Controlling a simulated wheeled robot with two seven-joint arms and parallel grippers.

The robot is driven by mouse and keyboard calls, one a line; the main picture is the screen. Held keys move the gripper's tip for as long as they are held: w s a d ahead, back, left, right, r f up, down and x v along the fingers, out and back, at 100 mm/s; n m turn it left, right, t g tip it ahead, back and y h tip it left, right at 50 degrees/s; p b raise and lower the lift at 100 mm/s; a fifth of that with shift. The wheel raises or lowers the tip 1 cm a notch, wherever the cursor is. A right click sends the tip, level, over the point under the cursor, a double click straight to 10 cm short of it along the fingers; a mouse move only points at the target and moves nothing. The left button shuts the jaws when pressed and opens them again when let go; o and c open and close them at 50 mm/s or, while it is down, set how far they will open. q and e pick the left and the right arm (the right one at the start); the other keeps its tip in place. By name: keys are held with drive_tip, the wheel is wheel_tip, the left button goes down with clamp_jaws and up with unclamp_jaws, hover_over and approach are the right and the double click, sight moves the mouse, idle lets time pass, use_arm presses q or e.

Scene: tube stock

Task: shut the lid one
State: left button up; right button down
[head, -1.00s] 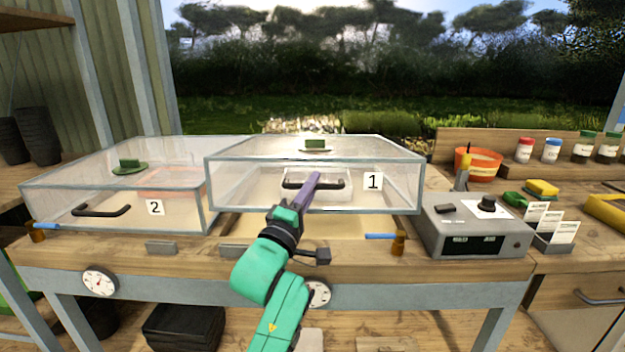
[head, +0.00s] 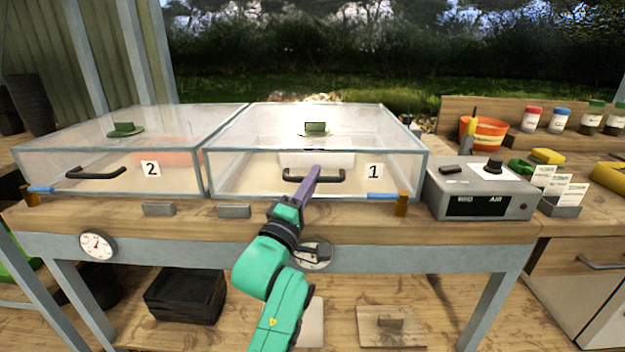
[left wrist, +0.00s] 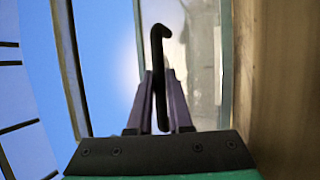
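Lid one (head: 235,180) is a clear box-shaped cover with a "1" label (head: 375,171) and a black bar handle (head: 330,177) on its front. It sits low on the bench, its front bottom edge about level with that of lid two. My left gripper (head: 312,176) is at the handle. In the left wrist view, its purple fingers (left wrist: 160,85) lie on both sides of the black handle (left wrist: 158,45), closed on it. I cannot tell whether a thin gap remains under the lid. My right gripper is not in view.
Lid two (head: 40,163), with a "2" label, stands down close on the left. A grey control box (head: 480,203) stands close to the right of lid one. A blue-tipped wooden latch (head: 401,203) is at its front right corner. A green knob (head: 316,128) tops lid one.

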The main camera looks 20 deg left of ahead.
use_arm(q)
drive_tip(key=shift+o, duration=0.7)
drive_tip(key=shift+w+f, duration=0.1)
drive_tip(key=shift+f, duration=0.5)
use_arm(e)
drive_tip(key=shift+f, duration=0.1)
use_arm(q)
drive_tip(key=shift+r, duration=0.15)
